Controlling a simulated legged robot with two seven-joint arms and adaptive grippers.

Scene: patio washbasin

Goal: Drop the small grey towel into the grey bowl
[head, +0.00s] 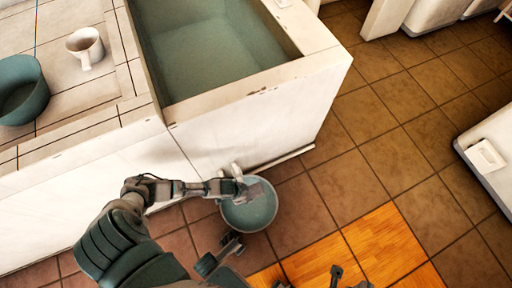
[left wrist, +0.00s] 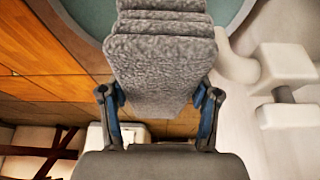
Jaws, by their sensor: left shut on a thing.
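My left gripper (head: 236,190) is shut on the small grey towel (left wrist: 165,72), a folded, fuzzy cloth between its two fingers in the left wrist view. In the head view the towel (head: 248,193) is small and partly hidden at the gripper's tip. It is over the grey bowl (head: 254,215), a round, grey-green bowl on the floor beside the white basin wall. The bowl's rim and inside show behind the towel at the top of the left wrist view (left wrist: 82,14). Dark parts at the bottom of the head view may be mine; I cannot make out the right gripper's state.
The white washbasin (head: 250,98) and its tiled counter stand behind the bowl. A teal bowl (head: 28,98) and a white mug (head: 86,47) are on the counter. A white pipe (left wrist: 268,68) is close beside the bowl. Open tiled floor (head: 400,150) lies to the right.

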